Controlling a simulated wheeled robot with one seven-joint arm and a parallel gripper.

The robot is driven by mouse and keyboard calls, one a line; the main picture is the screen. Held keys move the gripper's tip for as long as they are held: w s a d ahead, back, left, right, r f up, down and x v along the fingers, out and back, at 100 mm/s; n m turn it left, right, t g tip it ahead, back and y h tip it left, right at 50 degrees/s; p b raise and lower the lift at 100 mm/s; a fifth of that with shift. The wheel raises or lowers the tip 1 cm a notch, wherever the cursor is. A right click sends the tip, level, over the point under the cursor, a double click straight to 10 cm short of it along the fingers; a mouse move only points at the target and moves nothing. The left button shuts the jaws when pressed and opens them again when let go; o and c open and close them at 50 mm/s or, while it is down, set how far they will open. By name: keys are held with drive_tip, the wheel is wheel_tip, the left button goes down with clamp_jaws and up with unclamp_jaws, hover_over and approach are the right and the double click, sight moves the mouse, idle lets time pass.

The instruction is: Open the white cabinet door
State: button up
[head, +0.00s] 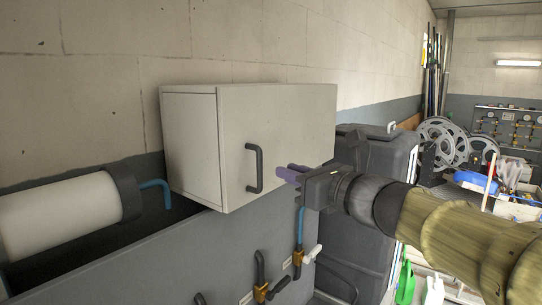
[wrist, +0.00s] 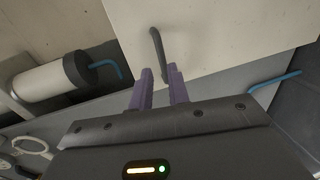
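The white cabinet (head: 195,140) is a box on the wall side, and its door (head: 300,125) faces me and looks shut. A dark bar handle (head: 254,168) stands upright on the door, left of its middle. In the wrist view the handle (wrist: 157,55) lies just beyond my fingertips, on the pale door (wrist: 220,40). My gripper (head: 281,173) is to the right of the handle in the head view, in front of the door. Its two purple fingers (wrist: 160,72) are apart with nothing between them. I cannot tell whether a fingertip touches the handle.
A white cylinder (head: 62,215) with a dark cap and blue pipe lies left of the cabinet. A grey panel (head: 150,262) with valves runs below. A black case (head: 365,175) stands to the right. Hose reels (head: 440,140) are farther back.

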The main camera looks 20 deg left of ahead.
sight(261, 162)
drive_tip(key=p+x, duration=0.3)
drive_tip(key=x, duration=0.7)
drive_tip(key=shift+w+a, duration=0.1)
drive_tip(key=shift+a, duration=0.05)
clamp_jaws()
